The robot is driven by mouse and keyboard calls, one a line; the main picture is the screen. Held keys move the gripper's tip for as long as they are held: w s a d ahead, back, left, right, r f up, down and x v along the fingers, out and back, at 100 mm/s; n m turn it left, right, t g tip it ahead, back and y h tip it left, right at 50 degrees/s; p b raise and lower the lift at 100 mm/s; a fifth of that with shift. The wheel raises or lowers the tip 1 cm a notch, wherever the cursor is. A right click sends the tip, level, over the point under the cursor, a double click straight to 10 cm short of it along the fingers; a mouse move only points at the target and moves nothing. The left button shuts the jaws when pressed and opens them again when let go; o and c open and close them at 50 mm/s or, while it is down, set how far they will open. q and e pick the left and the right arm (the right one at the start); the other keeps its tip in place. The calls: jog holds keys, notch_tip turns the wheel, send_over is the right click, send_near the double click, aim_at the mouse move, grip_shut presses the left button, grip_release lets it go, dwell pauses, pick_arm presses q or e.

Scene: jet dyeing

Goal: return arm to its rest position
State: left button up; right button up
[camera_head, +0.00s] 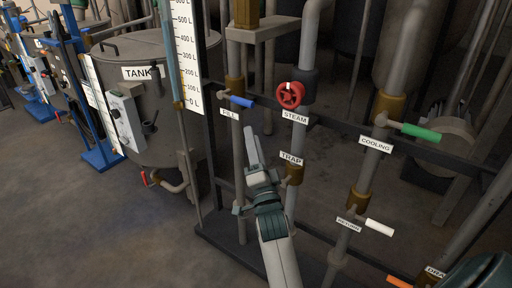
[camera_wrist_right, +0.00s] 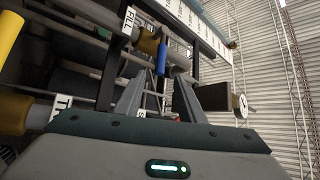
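My right gripper (camera_head: 252,140) is raised in front of the pipe rack in the head view, its fingers pointing up and away. It appears just below the blue FILL handle (camera_head: 238,101). In the right wrist view, the two fingers of the right gripper (camera_wrist_right: 160,82) stand apart with nothing between them. The blue handle (camera_wrist_right: 161,58) appears beyond the gap, and I see no contact. My left gripper is not in view.
A red STEAM wheel (camera_head: 290,95), a green COOLING handle (camera_head: 421,132), a white RETURN handle (camera_head: 379,227) and an orange handle (camera_head: 399,281) sit on the pipes. A grey tank (camera_head: 170,78) stands left. Open floor (camera_head: 70,215) lies at lower left.

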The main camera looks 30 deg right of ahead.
dwell(0.5)
